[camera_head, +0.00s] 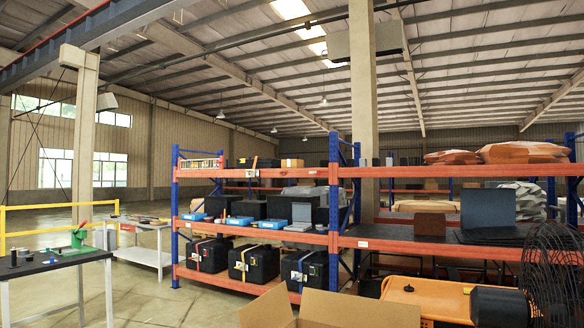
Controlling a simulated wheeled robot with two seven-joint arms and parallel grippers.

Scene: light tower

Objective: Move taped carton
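A brown cardboard carton (345,310) is at the bottom edge of the picture, close in front of me. Its upper flaps stand open, and its lower part is cut off by the frame. I cannot make out tape on it. A small light-brown box (292,163) sits on the top shelf of the blue and orange rack, and a darker brown box (430,224) stands on the rack's middle level at the right. I cannot tell tape on either. Neither of my grippers shows in this view.
The rack (250,173) holds black cases and blue boxes. An orange flat-topped item (428,297) and a black fan (553,270) stand at the lower right.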

